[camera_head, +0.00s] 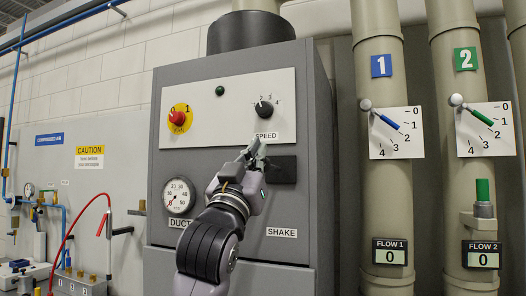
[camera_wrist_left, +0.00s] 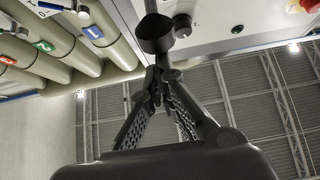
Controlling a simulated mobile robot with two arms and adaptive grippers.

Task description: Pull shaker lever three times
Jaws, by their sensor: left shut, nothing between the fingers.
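The grey shaker cabinet (camera_head: 224,215) stands in the middle of the head view, with a SHAKE label (camera_head: 282,233) low on its front. A dark slot plate (camera_head: 284,170) sits above that label. My left gripper (camera_head: 255,149) is shut and empty, in front of the panel just below the SPEED dial. In the left wrist view, the left fingertips (camera_wrist_left: 158,72) come together close to a dark cylindrical knob (camera_wrist_left: 155,36) on a rod, apparently the shaker lever. I cannot tell whether they touch it. In the head view the gripper seems to hide the lever. My right gripper is not in view.
Pipes with valve handle 1 (camera_head: 386,121) and valve handle 2 (camera_head: 480,115) stand right. Compressed air gear with a red hose (camera_head: 69,238) is left.

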